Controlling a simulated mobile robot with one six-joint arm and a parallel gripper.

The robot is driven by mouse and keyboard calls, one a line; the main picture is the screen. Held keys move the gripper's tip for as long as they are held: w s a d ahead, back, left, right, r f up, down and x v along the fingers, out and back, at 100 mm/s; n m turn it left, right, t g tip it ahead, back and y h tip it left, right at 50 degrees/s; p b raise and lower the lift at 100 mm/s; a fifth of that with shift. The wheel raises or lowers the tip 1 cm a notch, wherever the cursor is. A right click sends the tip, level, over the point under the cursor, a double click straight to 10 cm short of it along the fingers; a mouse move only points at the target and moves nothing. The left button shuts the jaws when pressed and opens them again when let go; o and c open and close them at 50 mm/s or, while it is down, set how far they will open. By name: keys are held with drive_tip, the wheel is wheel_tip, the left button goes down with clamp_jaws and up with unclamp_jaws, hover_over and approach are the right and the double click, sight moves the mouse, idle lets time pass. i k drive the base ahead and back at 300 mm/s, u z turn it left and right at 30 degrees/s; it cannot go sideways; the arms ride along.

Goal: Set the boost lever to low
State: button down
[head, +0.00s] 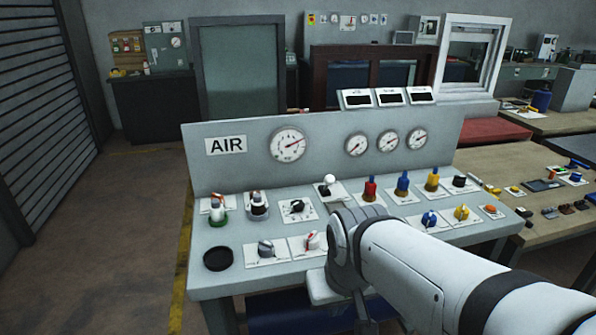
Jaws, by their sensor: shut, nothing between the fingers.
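The control panel (225,265) marked AIR carries several knobs and levers on white plates. Their small labels are too small to read, so I cannot tell for sure which one is the boost lever. A lever with a white ball (328,180) stands in the back row, near the middle. Red (370,189), blue (403,183) and yellow (433,180) upright handles stand to its right. My arm reaches in from the lower right. My gripper (362,314) shows only in part at the panel's front edge, dark and low; its fingertips are not clear. It touches no control that I can see.
A black round knob (297,206), a grey knob (265,248) and a red-and-white knob (313,241) sit left of my arm. Gauges line the upright back board (240,175). A wooden bench (560,215) with small parts stands at right. The floor at left is clear.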

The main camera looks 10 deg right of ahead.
sight(329, 180)
drive_tip(key=i, duration=0.85)
